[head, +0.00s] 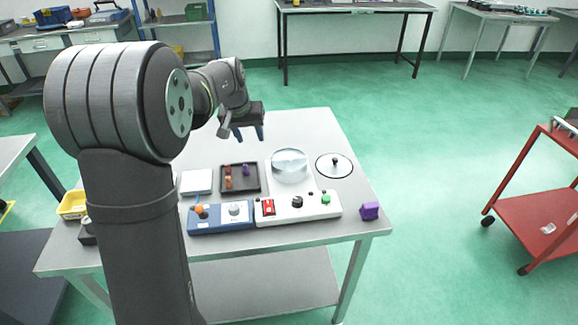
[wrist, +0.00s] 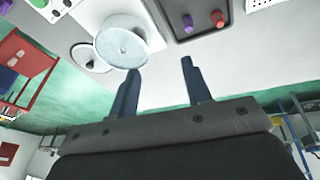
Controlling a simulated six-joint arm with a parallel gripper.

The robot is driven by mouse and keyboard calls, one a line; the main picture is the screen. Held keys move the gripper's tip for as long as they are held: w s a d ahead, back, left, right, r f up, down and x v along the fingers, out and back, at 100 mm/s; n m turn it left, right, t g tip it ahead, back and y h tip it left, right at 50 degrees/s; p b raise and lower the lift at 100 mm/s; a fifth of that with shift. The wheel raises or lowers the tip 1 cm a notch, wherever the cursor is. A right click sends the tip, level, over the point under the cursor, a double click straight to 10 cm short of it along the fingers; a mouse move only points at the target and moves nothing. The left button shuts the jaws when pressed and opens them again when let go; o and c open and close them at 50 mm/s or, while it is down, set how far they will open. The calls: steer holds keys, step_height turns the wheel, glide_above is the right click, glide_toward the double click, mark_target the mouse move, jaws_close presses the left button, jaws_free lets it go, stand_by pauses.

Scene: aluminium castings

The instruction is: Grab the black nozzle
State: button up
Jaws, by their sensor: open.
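I see no part that is clearly a black nozzle. Small black parts in the head view are a black knob (head: 297,201) on the white control box and a black knob (head: 335,161) on the round white lid (head: 326,171). My gripper (head: 249,137) is open and empty, above the back of the table, behind the dark tray (head: 240,191). In the wrist view, its blue fingers (wrist: 160,66) are spread with nothing between them. The tray (wrist: 205,32) shows there with a purple and a red piece, beside a glassy bowl (wrist: 122,48).
The grey table (head: 300,125) also holds the bowl (head: 289,166), a white control box (head: 320,208), a blue box (head: 222,225), a purple block (head: 370,211) and a yellow bin (head: 73,205). The table's back part is clear. A red cart (head: 540,210) stands at right.

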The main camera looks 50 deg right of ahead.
steer(key=s+d+r+m+t, duration=0.15)
steer(key=s+d, duration=0.25)
steer(key=s, duration=0.5)
glide_above(289, 164)
steer(key=a, duration=0.2)
steer(key=shift+h, duration=0.3)
steer(key=f, duration=1.1)
steer(key=shift+s+f, duration=0.1)
steer(key=shift+s, duration=0.1)
steer(key=shift+s+x, duration=0.2)
steer(key=shift+x, duration=2.45)
jaws_close()
